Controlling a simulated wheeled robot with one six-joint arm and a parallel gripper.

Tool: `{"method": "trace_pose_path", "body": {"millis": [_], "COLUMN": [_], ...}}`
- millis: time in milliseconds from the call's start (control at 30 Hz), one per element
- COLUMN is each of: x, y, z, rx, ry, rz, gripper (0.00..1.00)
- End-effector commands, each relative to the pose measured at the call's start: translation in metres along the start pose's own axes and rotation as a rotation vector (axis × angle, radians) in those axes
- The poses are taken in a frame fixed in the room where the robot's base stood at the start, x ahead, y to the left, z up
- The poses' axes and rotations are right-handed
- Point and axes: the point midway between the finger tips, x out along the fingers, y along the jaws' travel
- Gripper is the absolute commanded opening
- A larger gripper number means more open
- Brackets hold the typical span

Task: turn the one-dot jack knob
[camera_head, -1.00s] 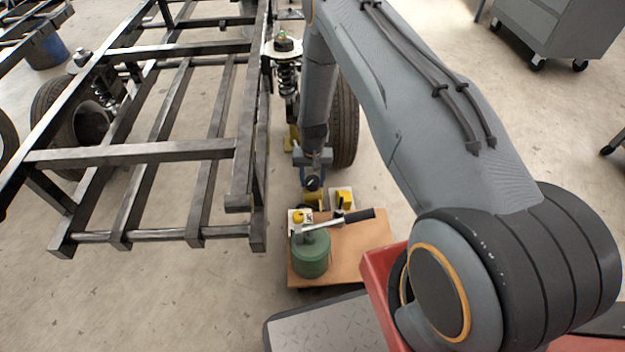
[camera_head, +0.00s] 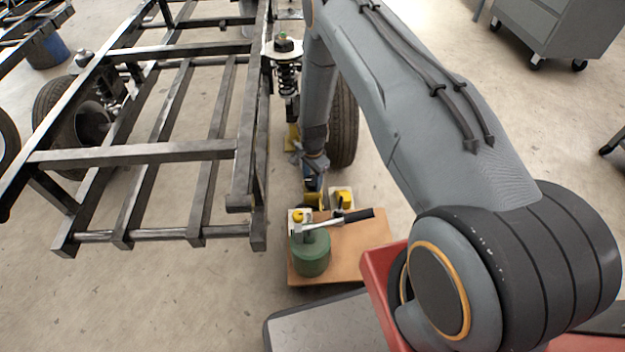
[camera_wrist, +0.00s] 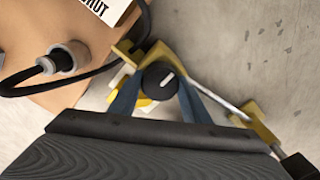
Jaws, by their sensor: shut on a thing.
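A round black knob (camera_wrist: 159,80) with a white pointer mark sits between the two blue fingers of my gripper (camera_wrist: 157,92) in the wrist view. The fingers are shut on it, one at each side. I cannot make out any dot on or beside the knob. The knob stands at a yellow bracket (camera_wrist: 130,52) of the jack, with a metal rod (camera_wrist: 215,98) running off to the lower right. In the head view my gripper (camera_head: 312,182) is low beside the tyre, and the knob is hidden there.
A wooden board (camera_head: 352,250) holds a green hand pump (camera_head: 311,254) with a black-gripped lever. White plates with yellow parts (camera_head: 343,199) stand behind. The dark steel frame (camera_head: 242,160) lies close on the left, and a tyre (camera_head: 344,125) and coil spring (camera_head: 287,80) stand beyond. Open floor lies right.

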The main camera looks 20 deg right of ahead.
Motion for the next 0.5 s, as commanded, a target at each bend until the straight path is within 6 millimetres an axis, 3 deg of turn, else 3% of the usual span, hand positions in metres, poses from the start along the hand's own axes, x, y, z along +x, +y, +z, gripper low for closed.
{"method": "trace_pose_path", "body": {"millis": [500], "x": [-0.0004], "y": [-0.0001], "z": [-0.0002], "rx": [0.180], "ry": [0.000], "rz": [0.000], "gripper": [0.21]}}
